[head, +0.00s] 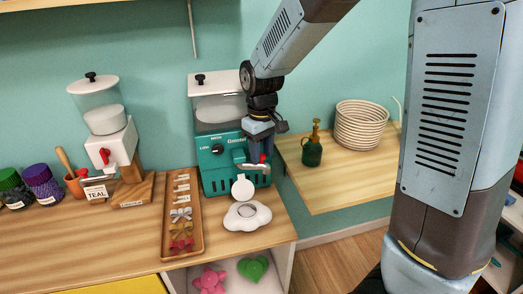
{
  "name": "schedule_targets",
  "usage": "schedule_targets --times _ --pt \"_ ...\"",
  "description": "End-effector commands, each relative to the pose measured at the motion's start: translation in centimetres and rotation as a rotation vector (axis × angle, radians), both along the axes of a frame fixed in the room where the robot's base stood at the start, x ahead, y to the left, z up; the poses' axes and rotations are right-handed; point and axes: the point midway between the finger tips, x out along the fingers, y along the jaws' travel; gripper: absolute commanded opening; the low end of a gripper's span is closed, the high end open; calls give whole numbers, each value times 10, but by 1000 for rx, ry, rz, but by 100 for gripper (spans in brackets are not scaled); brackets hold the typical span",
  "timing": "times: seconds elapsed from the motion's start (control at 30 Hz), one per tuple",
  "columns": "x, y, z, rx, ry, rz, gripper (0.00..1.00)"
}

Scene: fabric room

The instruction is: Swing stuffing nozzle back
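A teal stuffing machine (218,160) with a clear-sided hopper and white lid stands against the wall. A silver nozzle bar (254,167) shows low on its front right. My gripper (262,150) points down at the machine's front right, right at the nozzle. A small red part (263,158) shows by the fingertips. The fingers overlap the nozzle area, so I cannot tell whether they are open or shut, or touching it. A white cloud-shaped piece (262,216) lies on the counter below, with a round white piece (242,187) standing at its back edge.
A wooden tray (168,243) with bows lies left of the cloud piece. A green spray bottle (312,150) and coiled basket (362,126) stand on the right board.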

Motion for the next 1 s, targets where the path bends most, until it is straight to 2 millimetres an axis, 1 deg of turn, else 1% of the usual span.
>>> schedule_targets --times 0.03,0.3,0.4,0.77,0.87,1.0 --pt "0 0 0 0 0 0 34" --pt "0 0 0 0 0 0 8" --pt "0 0 0 0 0 0 0" --pt "0 0 0 0 0 1 0" --pt "-1 3 0 0 0 15 0" --pt "-3 14 0 0 0 63 0"
